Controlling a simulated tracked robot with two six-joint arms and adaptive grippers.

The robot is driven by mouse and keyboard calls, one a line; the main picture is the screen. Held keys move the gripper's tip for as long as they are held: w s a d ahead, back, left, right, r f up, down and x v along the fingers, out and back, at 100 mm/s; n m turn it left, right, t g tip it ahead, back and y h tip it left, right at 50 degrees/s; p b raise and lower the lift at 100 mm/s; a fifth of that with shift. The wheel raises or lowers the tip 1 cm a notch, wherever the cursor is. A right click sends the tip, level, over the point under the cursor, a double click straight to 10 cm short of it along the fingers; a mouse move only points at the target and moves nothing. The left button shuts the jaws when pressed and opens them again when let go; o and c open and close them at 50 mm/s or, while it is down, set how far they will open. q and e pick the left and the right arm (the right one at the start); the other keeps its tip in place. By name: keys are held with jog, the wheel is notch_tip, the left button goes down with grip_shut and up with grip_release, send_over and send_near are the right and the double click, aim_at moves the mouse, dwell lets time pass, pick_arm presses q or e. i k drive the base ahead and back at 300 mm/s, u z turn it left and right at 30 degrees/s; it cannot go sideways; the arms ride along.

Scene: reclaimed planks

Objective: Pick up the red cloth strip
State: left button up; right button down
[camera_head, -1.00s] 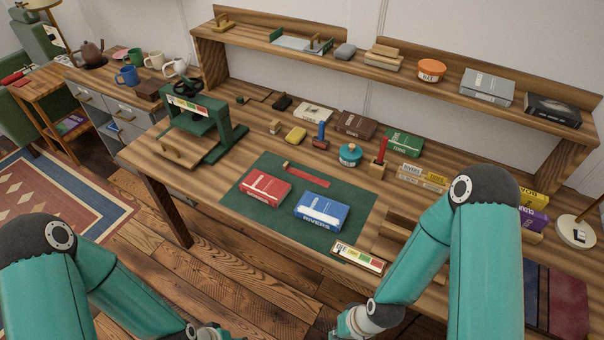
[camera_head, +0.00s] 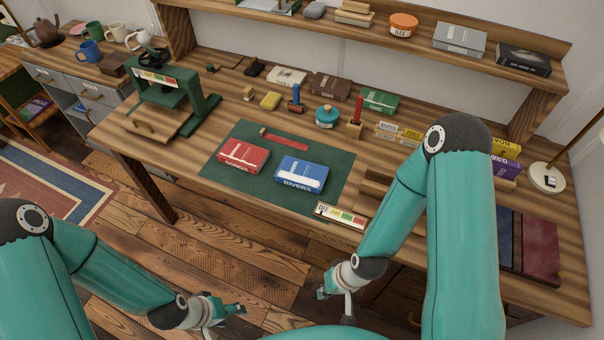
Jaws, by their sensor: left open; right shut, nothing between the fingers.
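The red cloth strip (camera_head: 287,141) lies on the green mat (camera_head: 234,196) on the workbench, behind a red book (camera_head: 243,155) and a blue book (camera_head: 302,174). A small wooden piece is at its left end. My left gripper (camera_head: 227,315) is open and empty, low in the picture in front of the bench. My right gripper (camera_head: 337,304) is shut with nothing in it, also in front of the bench. Both are well apart from the strip.
A green press (camera_head: 168,95) stands left of the mat. Behind the mat are a teal-lidded jar (camera_head: 327,117), a red stick in a wooden block (camera_head: 356,116) and several books. A coloured gauge strip (camera_head: 340,214) sits at the mat's front right corner.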

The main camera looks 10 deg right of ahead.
aim_at(263, 134)
jog(key=u, duration=0.95)
jog(key=i, duration=0.7)
jog(key=z, duration=0.55)
